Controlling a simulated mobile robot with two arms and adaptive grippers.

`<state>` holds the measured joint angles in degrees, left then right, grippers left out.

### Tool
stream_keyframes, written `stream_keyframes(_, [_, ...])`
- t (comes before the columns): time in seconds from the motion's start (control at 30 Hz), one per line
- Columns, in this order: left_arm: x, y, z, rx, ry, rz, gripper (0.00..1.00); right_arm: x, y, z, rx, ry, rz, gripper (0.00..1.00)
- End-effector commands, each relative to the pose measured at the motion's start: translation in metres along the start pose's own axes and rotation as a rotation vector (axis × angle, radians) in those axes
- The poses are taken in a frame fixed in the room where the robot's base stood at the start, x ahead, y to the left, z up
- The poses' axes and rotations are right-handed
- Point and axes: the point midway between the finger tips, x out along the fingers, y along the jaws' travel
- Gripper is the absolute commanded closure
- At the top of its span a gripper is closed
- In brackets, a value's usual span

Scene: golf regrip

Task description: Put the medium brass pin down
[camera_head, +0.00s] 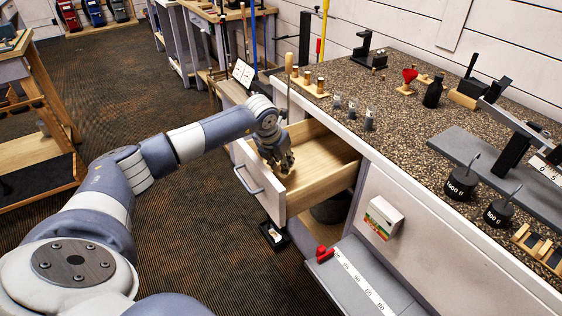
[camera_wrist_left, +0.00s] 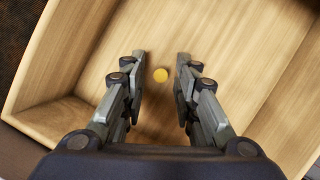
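A small round brass-yellow piece (camera_wrist_left: 160,75), which looks like the brass pin seen end-on, shows on the drawer floor in the left wrist view. Its size and height cannot be told. My left gripper (camera_wrist_left: 161,58) has its two fingers spread apart, one on each side of the pin, with clear gaps to both. In the head view my left gripper (camera_head: 282,168) points down into the open wooden drawer (camera_head: 325,158), close to its front panel. The pin cannot be made out there. My right gripper is not in view.
The drawer's walls (camera_wrist_left: 75,50) stand around the gripper. The speckled bench top (camera_head: 390,110) above carries a wooden block with pegs (camera_head: 308,82), small grey pieces (camera_head: 352,110) and black weights (camera_head: 462,184). Most of the drawer floor is bare.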

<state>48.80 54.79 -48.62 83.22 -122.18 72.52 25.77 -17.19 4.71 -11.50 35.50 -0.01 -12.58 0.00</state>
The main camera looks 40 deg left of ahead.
Motion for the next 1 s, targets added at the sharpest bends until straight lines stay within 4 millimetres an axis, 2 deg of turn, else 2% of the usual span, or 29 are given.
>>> stream_keyframes(0.17, [-0.005, 0.000, 0.002, 0.000, -0.001, 0.000, 0.72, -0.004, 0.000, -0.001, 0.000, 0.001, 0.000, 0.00])
stream_keyframes(0.27, [-0.016, 0.000, 0.002, 0.001, -0.004, -0.001, 0.72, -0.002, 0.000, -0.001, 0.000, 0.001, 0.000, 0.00])
stream_keyframes(0.6, [-0.088, 0.000, 0.003, 0.001, -0.005, 0.000, 0.72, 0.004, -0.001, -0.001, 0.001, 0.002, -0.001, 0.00])
stream_keyframes(0.7, [-0.104, 0.000, 0.002, 0.002, -0.003, 0.000, 0.72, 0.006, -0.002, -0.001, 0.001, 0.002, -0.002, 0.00])
stream_keyframes(0.83, [-0.118, 0.000, 0.002, 0.001, -0.003, 0.000, 0.72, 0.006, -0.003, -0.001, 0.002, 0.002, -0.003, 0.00])
stream_keyframes(1.0, [-0.124, 0.000, 0.001, 0.001, 0.000, 0.000, 0.72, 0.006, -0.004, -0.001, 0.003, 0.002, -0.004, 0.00])
